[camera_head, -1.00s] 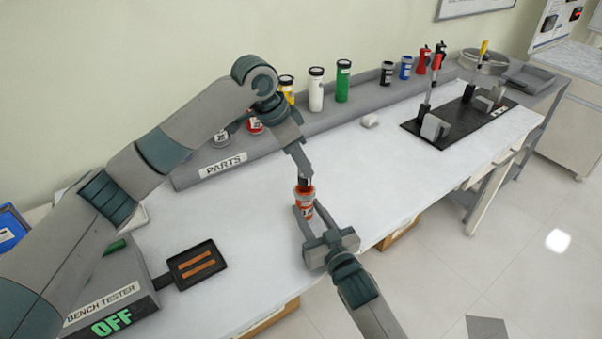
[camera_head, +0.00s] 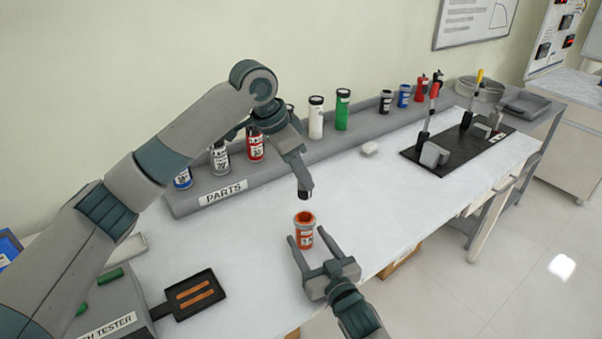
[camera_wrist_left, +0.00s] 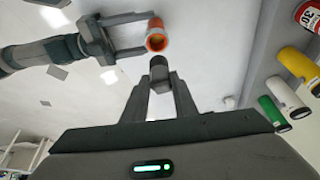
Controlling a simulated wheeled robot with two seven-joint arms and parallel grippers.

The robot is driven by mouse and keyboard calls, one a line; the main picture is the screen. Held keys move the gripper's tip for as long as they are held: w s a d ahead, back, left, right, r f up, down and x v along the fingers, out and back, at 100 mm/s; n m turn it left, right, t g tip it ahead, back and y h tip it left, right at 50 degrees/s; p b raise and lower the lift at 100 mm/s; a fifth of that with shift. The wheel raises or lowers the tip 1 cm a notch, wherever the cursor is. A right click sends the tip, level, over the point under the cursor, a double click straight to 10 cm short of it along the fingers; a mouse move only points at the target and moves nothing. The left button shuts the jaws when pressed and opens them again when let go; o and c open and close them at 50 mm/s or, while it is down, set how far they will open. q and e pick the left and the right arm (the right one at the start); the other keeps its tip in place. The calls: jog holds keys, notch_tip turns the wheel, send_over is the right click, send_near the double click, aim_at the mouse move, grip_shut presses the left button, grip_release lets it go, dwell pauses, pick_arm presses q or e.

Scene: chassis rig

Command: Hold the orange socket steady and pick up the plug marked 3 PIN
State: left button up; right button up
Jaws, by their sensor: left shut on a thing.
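The orange socket (camera_head: 304,238), with a white label, stands upright on the white bench. Its open top shows empty in the head view, and it also shows in the left wrist view (camera_wrist_left: 157,42). My left gripper (camera_head: 304,184) is shut on a dark plug (camera_head: 305,194) and holds it just above the socket, apart from it. The plug also shows between the left fingers in the wrist view (camera_wrist_left: 159,68); no marking on it is readable.
A grey parts shelf (camera_head: 207,198) along the back holds several coloured canisters, including a white one (camera_head: 316,120) and a green one (camera_head: 342,110). A black tray (camera_head: 205,308) with orange strips lies front left. A black mat (camera_head: 445,150) with upright tools lies right. The bench between is mostly clear.

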jog(key=shift+s, duration=0.1)
jog(key=v, duration=1.1)
jog(key=shift+s+d, duration=0.2)
jog(key=shift+s, duration=0.15)
pick_arm(q)
jog(key=shift+s, duration=0.1)
pick_arm(e)
jog(key=shift+s, duration=0.1)
